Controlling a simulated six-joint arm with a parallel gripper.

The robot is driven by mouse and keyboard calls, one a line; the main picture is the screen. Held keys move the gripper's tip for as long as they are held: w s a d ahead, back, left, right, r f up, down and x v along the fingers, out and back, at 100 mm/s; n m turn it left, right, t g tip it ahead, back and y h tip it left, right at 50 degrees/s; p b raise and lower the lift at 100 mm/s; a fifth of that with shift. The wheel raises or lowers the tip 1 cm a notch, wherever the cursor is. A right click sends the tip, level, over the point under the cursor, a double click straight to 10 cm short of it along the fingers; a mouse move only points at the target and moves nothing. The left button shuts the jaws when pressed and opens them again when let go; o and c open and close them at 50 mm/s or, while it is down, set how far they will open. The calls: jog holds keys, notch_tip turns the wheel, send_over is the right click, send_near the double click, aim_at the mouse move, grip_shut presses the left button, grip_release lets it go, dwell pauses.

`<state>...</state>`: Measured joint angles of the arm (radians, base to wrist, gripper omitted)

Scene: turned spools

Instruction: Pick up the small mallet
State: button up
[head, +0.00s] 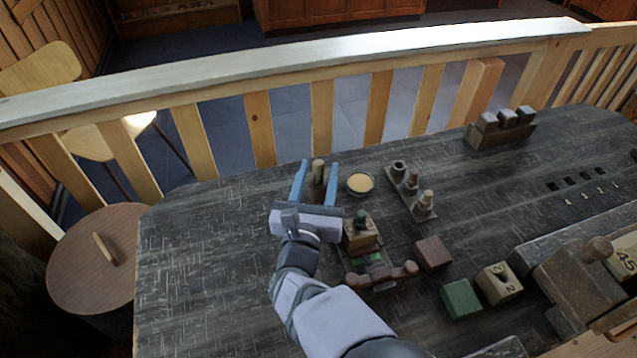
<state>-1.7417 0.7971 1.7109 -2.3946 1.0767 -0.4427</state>
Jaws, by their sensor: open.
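My gripper (319,168) is open over the back left of the dark table. Its two blue fingers point toward the table's back edge. Between them stands a brown wooden piece with a pale round top (318,165); its lower part is partly hidden by the gripper. It could be the small mallet with its handle up, but I cannot tell for sure. Gaps show between it and the fingers, and I see no clear contact.
Right of my gripper are a round dish (360,184) and a rack of spools (413,190). A block with a dark green knob (360,233), a knobbed wooden piece (382,275), a red-brown block (433,253) and a green block (461,299) stand nearer. A railing (320,115) runs behind.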

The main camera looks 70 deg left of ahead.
jog(key=shift+p+x, duration=0.45)
jog(key=shift+x, duration=1.65)
jog(key=shift+r, duration=0.1)
grip_shut()
